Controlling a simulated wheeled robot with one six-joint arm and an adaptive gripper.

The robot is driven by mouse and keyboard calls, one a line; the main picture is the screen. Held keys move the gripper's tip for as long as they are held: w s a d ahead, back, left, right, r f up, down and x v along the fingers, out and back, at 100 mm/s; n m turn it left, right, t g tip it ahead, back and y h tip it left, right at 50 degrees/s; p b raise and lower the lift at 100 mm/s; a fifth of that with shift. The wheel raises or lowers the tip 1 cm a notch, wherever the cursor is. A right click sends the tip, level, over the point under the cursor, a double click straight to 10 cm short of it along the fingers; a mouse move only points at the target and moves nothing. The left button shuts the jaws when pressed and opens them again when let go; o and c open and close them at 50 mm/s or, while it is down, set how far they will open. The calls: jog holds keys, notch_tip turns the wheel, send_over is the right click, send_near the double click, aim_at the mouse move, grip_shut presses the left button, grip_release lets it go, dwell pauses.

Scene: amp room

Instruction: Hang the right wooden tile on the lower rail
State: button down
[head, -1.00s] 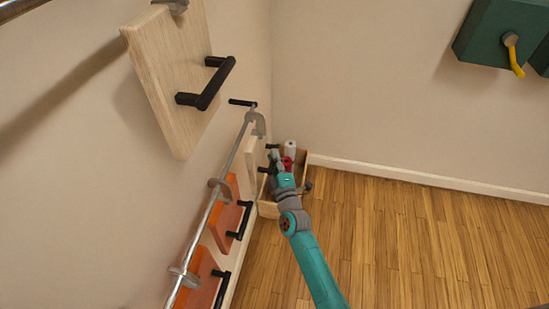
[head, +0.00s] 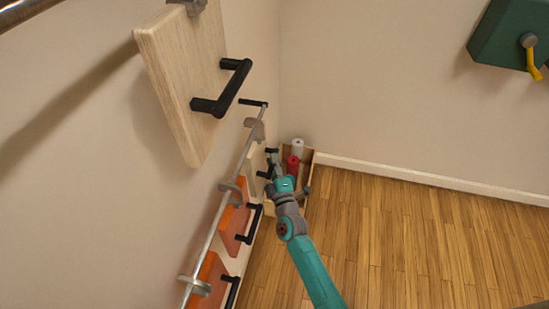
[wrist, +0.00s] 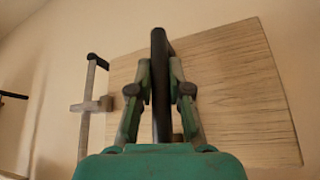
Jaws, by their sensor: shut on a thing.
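The right wooden tile (head: 254,160) is pale and sits by the far end of the lower rail (head: 224,179), low on the left wall. It fills the right of the wrist view (wrist: 235,85). My gripper (wrist: 160,80) is shut on its black handle (wrist: 160,45). In the head view my gripper (head: 270,167) partly hides the tile. The tile's grey hook (head: 256,127) is at the rail, near its black end stop. The wrist view also shows the hook (wrist: 92,105) overlapping the rail; I cannot tell whether it bears on it.
Two orange tiles (head: 234,224) with black handles hang on the nearer rail. A large wooden tile (head: 175,75) hangs above on the left wall. A wooden box (head: 310,172) with red and white rolls stands in the corner. The floor (head: 420,240) at right is clear.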

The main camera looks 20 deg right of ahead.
jog(key=shift+f, duration=0.15)
jog(key=c, duration=1)
grip_release()
jog(key=shift+f, duration=0.1)
jog(key=shift+s, duration=0.1)
jog(key=v, duration=1.1)
jog(key=shift+s, duration=0.4)
jog(key=shift+s, duration=0.1)
